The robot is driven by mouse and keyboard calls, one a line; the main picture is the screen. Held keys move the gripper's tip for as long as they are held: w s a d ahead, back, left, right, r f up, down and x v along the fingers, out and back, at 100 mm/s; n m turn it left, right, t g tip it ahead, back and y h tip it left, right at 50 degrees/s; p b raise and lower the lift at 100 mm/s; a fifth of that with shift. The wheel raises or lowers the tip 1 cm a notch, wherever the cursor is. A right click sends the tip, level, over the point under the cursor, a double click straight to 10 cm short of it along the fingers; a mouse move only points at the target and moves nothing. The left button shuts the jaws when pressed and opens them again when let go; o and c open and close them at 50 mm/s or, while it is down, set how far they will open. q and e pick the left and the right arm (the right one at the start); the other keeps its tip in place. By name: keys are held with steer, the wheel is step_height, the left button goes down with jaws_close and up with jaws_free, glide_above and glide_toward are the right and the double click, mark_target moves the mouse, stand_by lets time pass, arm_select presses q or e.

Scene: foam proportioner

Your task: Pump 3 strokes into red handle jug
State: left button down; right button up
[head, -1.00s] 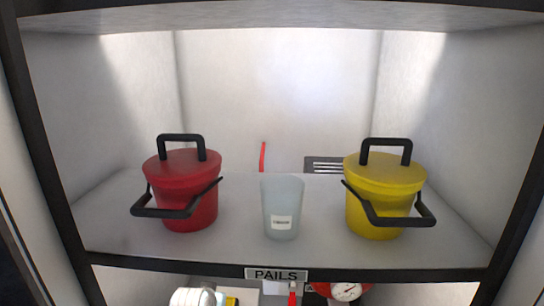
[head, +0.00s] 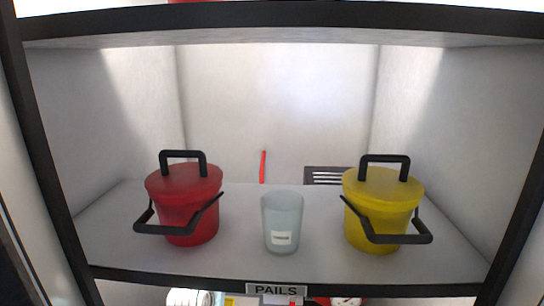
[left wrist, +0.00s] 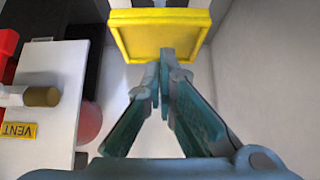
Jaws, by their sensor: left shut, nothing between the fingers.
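My left gripper (left wrist: 163,75) shows only in the left wrist view. Its two teal fingers are shut with nothing between the tips. A yellow square frame or tray (left wrist: 160,38) lies just beyond the fingertips; I cannot tell whether they touch. In the head view a red pail (head: 187,205) with a red lid and black handles stands on the left of a shelf. I cannot make out a jug with a red handle or a pump for certain. My right gripper is not in view.
A yellow pail (head: 380,210) and a translucent labelled cup (head: 282,222) share the shelf, whose front edge bears a PAILS label (head: 276,289). A yellow VENT label (left wrist: 19,131), a brass-coloured cylinder (left wrist: 42,96) and a red round part (left wrist: 89,122) lie left of my fingers.

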arm_select(q)
steer(key=shift+f, duration=0.1)
steer(key=shift+s+f+b, duration=0.1)
steer(key=shift+f+b, duration=1.25)
steer(key=shift+f, duration=1.4)
steer(key=shift+r, duration=0.2)
step_height(320, 180, up, 3)
steer(key=p, duration=0.3)
steer(key=shift+r, duration=1.15)
steer(key=shift+f, duration=0.1)
